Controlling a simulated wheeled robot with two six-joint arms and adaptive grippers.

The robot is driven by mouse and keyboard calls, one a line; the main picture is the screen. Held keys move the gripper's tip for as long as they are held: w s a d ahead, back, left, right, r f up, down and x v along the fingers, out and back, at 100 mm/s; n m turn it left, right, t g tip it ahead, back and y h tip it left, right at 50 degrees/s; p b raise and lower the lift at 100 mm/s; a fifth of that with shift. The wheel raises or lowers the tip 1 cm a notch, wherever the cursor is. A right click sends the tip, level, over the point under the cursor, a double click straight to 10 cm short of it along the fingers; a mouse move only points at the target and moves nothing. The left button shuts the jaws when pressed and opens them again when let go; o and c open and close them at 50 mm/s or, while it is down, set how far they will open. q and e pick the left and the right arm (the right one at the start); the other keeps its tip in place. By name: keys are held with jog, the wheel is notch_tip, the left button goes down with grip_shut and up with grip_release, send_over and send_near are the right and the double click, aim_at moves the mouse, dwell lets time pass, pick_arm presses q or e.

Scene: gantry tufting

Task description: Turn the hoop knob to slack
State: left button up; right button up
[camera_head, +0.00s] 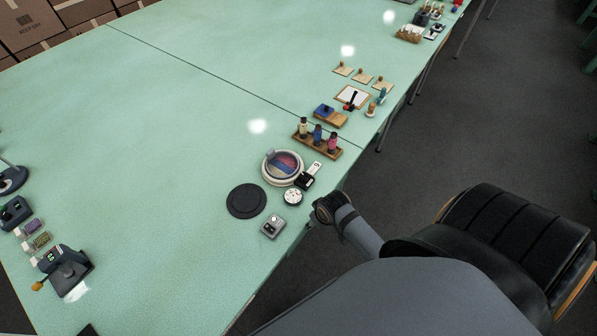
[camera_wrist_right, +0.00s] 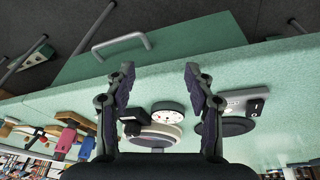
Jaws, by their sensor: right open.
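The hoop (camera_head: 283,167) is a white ring with a coloured striped face, lying on the green table near its right edge. It also shows in the right wrist view (camera_wrist_right: 165,133). A black block (camera_head: 304,181) sits at the hoop's near right edge; I cannot tell whether it is the hoop knob. It also shows in the right wrist view (camera_wrist_right: 132,127). My right gripper (camera_wrist_right: 160,82) is open and empty, its fingers spread either side of the view, with the hoop beyond and apart from them. My left gripper is not in view.
A white dotted round piece (camera_head: 293,197) lies close to the hoop. A black disc (camera_head: 246,201) and a grey box (camera_head: 272,226) lie nearby. A wooden rack of bottles (camera_head: 317,142) stands beyond. The table's middle is clear.

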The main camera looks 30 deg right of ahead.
jog(key=shift+t, duration=0.3)
jog(key=w+r, duration=0.2)
jog(key=w+d+r, duration=0.1)
jog(key=w+r, duration=0.3)
jog(key=shift+w+d+p, duration=0.15)
jog(key=shift+d+p, duration=0.25)
jog(key=m, duration=0.1)
send_near(304, 176)
jog(key=s+d+r, duration=0.1)
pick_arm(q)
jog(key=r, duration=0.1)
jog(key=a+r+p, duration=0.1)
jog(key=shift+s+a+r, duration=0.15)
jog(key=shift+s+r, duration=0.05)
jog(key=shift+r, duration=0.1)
pick_arm(e)
jog(key=shift+t+y, duration=0.3)
jog(key=x, duration=0.9)
jog(key=shift+w+a+f, duration=0.15)
jog(key=shift+a+f, duration=0.05)
jog(key=shift+f, duration=0.15)
grip_shut()
